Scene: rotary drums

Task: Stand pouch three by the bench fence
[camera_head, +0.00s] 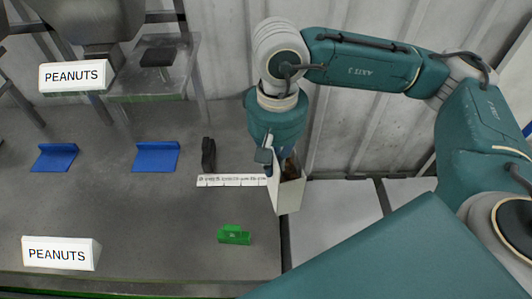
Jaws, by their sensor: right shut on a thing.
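My right gripper (280,165) points down at the right end of the bench and is shut on a pale, box-like pouch (289,196). The pouch hangs upright, slightly tilted, with a dark opening or contents near its top. Its lower end is by the bench's right edge; I cannot tell whether it touches anything. No number is readable on it. Two blue L-shaped brackets (156,157) and (54,158) stand on the bench; I cannot tell whether either is the bench fence. My left gripper is not in view.
A green block (234,235) sits nearer the front. PEANUTS signs (61,253) and (75,76) stand at left. The bench (150,215) is clear at centre.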

